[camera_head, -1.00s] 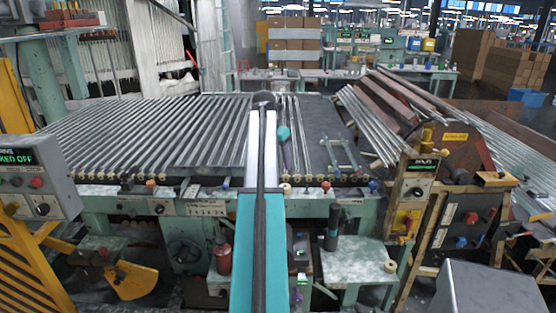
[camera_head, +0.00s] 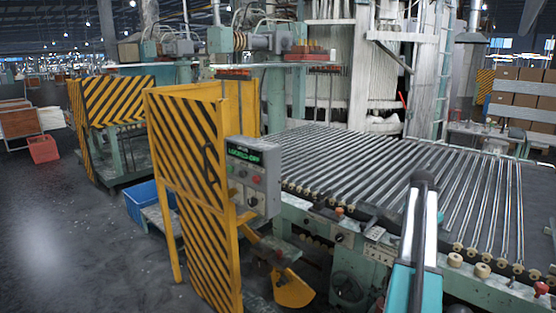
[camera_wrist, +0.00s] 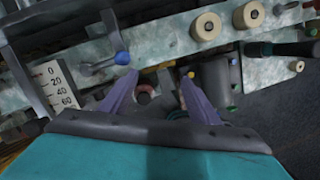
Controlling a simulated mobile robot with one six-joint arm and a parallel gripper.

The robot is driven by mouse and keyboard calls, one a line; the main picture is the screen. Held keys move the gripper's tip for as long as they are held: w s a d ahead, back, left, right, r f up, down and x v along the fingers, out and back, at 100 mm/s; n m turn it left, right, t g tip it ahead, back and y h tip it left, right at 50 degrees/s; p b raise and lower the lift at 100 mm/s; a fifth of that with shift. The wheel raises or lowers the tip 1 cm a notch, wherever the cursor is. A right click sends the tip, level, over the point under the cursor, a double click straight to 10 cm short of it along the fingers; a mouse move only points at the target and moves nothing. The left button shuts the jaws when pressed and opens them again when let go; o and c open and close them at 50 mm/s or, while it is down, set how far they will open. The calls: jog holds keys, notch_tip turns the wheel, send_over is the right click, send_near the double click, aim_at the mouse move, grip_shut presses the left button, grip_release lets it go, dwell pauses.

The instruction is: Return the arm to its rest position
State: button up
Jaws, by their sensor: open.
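My arm (camera_head: 418,240) shows at the lower right of the head view, reaching out over the front edge of the roller table. Its end is mostly hidden behind the arm itself there. In the wrist view my gripper (camera_wrist: 157,77) has its two purple fingers spread apart with nothing held between them.
The roller table (camera_head: 370,175) fills the right middle. A yellow-black striped guard (camera_head: 190,170) and a grey control box (camera_head: 253,175) stand left of it. A blue crate (camera_head: 148,203) is behind the guard. Open grey floor (camera_head: 60,240) lies at left.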

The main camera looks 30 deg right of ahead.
jog(key=w+a+f+n+g+y, duration=0.1)
jog(key=w+a+f, duration=0.3)
jog(key=a+f, duration=0.5)
jog(key=w+a+f+n, duration=0.2)
jog(key=w+a+f, duration=0.2)
jog(key=a+f, duration=0.5)
jog(key=w+a+f+n+g+y, duration=0.1)
jog(key=w+a+f, duration=0.3)
jog(key=a+f, duration=0.5)
jog(key=s+a+f+g, duration=0.1)
jog(key=s+a+f, duration=0.1)
jog(key=a+f, duration=0.5)
jog(key=s+a+f, duration=0.3)
jog(key=a, duration=0.9)
jog(key=s+a+f+m+g, duration=0.1)
jog(key=s+a+f+m, duration=0.5)
jog(key=s+a+m, duration=0.4)
jog(key=s+a+f+m, duration=0.6)
jog(key=s+a+m, duration=0.4)
jog(key=s, duration=0.4)
jog(key=shift+s+a+m+g, duration=0.3)
jog(key=shift+s+m+g, duration=0.1)
jog(key=shift+m, duration=0.2)
